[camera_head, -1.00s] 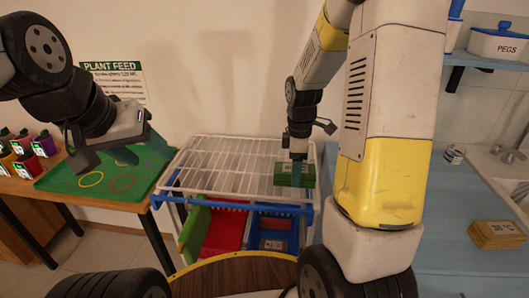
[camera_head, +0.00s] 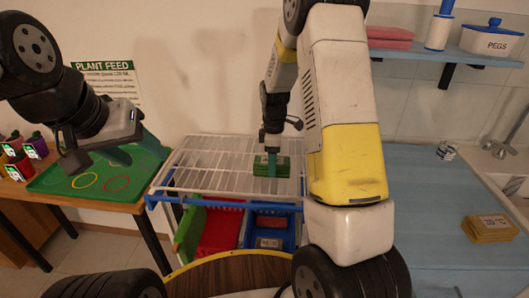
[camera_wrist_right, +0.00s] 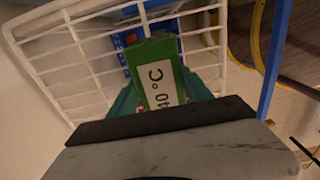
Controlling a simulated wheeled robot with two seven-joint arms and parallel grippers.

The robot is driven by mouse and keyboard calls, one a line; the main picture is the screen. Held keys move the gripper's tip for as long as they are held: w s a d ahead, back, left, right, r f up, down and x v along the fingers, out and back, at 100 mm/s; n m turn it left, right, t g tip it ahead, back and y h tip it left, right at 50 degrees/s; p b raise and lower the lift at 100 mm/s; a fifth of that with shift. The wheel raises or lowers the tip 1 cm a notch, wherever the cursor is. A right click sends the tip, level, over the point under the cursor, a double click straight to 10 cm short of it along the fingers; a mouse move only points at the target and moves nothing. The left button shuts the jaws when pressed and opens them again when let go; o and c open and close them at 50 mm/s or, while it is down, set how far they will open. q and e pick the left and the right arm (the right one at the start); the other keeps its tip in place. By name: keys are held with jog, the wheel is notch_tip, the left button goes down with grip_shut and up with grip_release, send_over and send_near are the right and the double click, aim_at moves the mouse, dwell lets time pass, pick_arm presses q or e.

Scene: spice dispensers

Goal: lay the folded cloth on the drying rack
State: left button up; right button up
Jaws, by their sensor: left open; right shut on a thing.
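The folded cloth is a green block (camera_head: 271,170) over the right part of the white wire drying rack (camera_head: 215,160). In the right wrist view the green cloth (camera_wrist_right: 156,70) has a white label reading "40 °C". My right gripper (camera_head: 272,158) points down and is shut on the cloth, with teal fingers on both sides of it. The cloth is at or just above the wires; I cannot tell whether it touches them. My left gripper (camera_head: 122,156) is open and empty above the green mat (camera_head: 85,178) on the left table.
A red bin (camera_head: 220,232) and a blue bin (camera_head: 270,238) sit beneath the rack. A tan folded stack (camera_head: 490,228) lies on the blue counter (camera_head: 430,200) at right. Pink cloths (camera_head: 390,36) and a PEGS box (camera_head: 491,40) are on the shelf.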

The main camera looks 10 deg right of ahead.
jog(key=shift+f, duration=0.1)
jog(key=o, duration=1.5)
jog(key=shift+c, duration=0.2)
jog(key=s+r+m+t, duration=0.1)
jog(key=s+r+m, duration=0.25)
jog(key=r, duration=1.45)
jog(key=s+a+r+m+t+y, duration=0.1)
jog(key=s+m, duration=0.4)
jog(key=s, duration=0.5)
jog(key=s+a+r+m+t+y, duration=0.1)
jog(key=s+r+m+t, duration=0.3)
jog(key=s, duration=0.7)
jog(key=shift+r+m, duration=0.85)
jog(key=shift+r, duration=0.05)
